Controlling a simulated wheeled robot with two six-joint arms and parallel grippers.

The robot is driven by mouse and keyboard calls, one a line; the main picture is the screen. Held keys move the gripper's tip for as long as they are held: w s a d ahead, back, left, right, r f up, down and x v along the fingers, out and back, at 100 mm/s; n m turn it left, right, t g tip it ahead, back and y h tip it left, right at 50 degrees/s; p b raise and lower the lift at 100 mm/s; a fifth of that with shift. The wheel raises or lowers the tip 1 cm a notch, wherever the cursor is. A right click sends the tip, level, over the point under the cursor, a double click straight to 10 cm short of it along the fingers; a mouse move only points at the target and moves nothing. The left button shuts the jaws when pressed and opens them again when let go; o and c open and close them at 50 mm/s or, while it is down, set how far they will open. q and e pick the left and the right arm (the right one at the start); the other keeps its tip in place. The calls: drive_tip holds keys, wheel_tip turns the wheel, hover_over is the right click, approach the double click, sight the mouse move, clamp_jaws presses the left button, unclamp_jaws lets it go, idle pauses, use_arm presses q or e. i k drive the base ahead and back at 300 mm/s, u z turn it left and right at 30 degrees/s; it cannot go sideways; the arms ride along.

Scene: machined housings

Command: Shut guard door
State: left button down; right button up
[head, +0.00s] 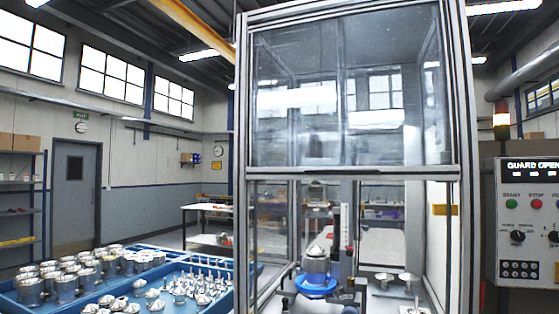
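The guard door (345,110) is a clear framed panel in the upper half of a tall metal-framed enclosure. Its bottom rail (350,172) lies across the enclosure at mid height, and the front opening below it looks clear. Inside, a machined housing (316,264) sits above a blue ring (316,287) on a dark fixture. The control panel (528,222) at the right has a display reading "GUARD OPEN" (532,166). Neither of my grippers shows in the head view.
A blue tray (225,277) at the lower left holds several metal housings (75,275) and smaller parts. Enclosure posts (242,150) stand at both sides of the opening. A stack light (501,118) glows above the panel. Small metal parts (384,279) lie inside at the right.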

sight(452, 172)
drive_tip(key=u, duration=0.3)
drive_tip(key=k, duration=0.6)
drive_tip(key=z, duration=0.8)
drive_tip(key=i, duration=1.25)
drive_tip(key=u, duration=0.05)
